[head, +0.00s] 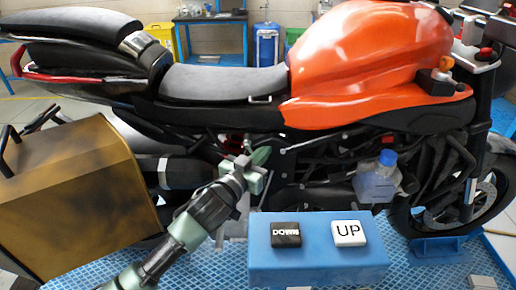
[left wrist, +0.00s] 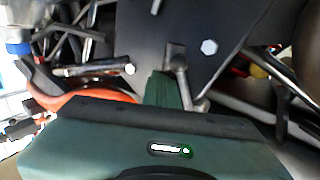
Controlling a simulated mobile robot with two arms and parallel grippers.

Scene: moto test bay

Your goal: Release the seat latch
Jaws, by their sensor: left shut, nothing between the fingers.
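The motorbike's grey seat (head: 222,83) lies in place behind the orange tank (head: 370,45). A small silver piece (head: 260,99) shows at the seat's lower edge; I cannot tell whether it is the latch. My left gripper (head: 257,170) is shut and empty, in front of the bike's side below the seat. In the left wrist view its green fingertips (left wrist: 162,90) are close beside a short silver lever (left wrist: 181,78) on a dark plate (left wrist: 205,22). I cannot tell whether they touch. My right gripper is not in view.
A blue box with DOWN and UP buttons (head: 318,262) stands in front of the bike, right of my left arm. A brown-gold pannier (head: 75,190) is at the left. A blue-capped bottle (head: 377,182) is on the bike's side. Blue grating (head: 415,268) lies below.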

